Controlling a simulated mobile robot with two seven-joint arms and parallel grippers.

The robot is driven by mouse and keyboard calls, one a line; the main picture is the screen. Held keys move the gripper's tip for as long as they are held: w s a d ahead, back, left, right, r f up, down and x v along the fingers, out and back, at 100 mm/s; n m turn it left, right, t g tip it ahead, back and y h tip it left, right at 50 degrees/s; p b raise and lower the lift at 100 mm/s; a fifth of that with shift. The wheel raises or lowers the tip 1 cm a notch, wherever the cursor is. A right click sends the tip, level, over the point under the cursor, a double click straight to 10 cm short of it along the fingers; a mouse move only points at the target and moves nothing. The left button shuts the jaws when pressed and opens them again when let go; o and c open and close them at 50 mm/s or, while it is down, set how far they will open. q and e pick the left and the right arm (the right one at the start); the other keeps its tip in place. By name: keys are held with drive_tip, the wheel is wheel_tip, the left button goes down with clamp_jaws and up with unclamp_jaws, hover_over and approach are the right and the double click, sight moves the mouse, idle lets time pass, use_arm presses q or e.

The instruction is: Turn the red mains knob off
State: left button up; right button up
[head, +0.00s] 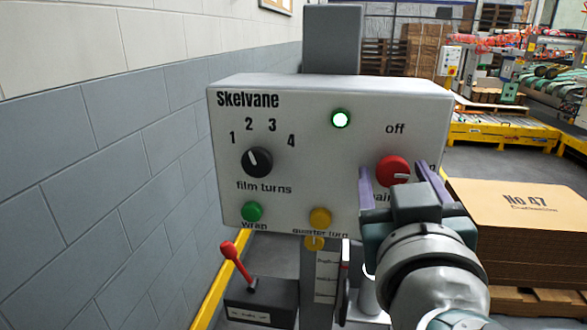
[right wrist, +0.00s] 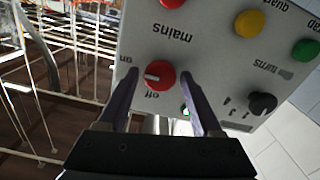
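The red mains knob (head: 393,170) is on the right of the grey Skelvane control box (head: 300,110). Its white mark points right towards "on"; "off" is printed above it. In the right wrist view the knob (right wrist: 160,75) has its mark towards "on" at the left. My right gripper (head: 394,173) is open, with its purple fingers (right wrist: 160,78) one on each side of the knob. A gap shows between knob and fingers; whether either finger touches it I cannot tell. The gripper hides part of the "mains" label. My left gripper is not in view.
The box also has a black film turns knob (head: 257,161), a lit green lamp (head: 340,118), a green button (head: 252,211) and a yellow button (head: 320,217). A red lever (head: 236,254) stands below. A block wall (head: 100,170) is left; cartons (head: 520,220) are right.

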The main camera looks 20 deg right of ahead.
clamp_jaws()
idle(0.3)
drive_tip(key=shift+n, duration=0.4)
drive_tip(key=n+b, duration=0.1)
drive_tip(key=n, duration=0.1)
drive_tip(key=shift+n, duration=0.4)
drive_tip(key=n, duration=0.4)
drive_tip(key=shift+n, duration=0.3)
drive_tip(key=n, duration=0.4)
drive_tip(key=shift+a+r, duration=0.1)
drive_tip(key=n+p, duration=0.1)
drive_tip(key=n, duration=0.4)
drive_tip(key=shift+n+p, duration=0.3)
